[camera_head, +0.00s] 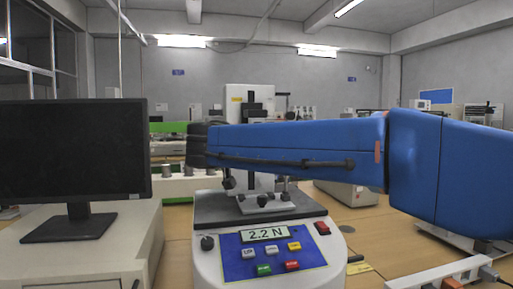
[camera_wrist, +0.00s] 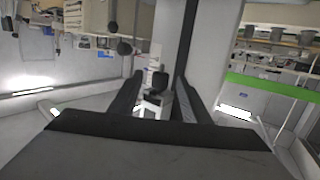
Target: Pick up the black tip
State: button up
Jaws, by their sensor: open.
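In the wrist view, my gripper (camera_wrist: 159,76) is open, with one dark finger on each side of the gap. A small black piece (camera_wrist: 157,83) shows between the fingers, with a pale part below it; it looks like the black tip, but I cannot tell for sure. No finger clearly touches it. In the head view, my blue arm reaches in from the right, across the front of the white test machine (camera_head: 215,262). A small black knob-like part (camera_head: 228,183) shows just below the arm.
The test machine has a blue panel (camera_head: 237,268) with a display reading 2.2 N and a dark platform (camera_head: 215,208). A black monitor (camera_head: 75,150) stands at left. A white power strip (camera_head: 440,273) lies at lower right. Other instruments stand behind on benches.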

jog(key=x, duration=0.3)
jog(key=shift+w, duration=0.2)
grip_shut()
jog(key=s+d, duration=0.2)
jog(key=s, duration=0.6)
jog(key=s+d, duration=0.3)
jog(key=s, duration=0.6)
jog(key=shift+s, duration=0.2)
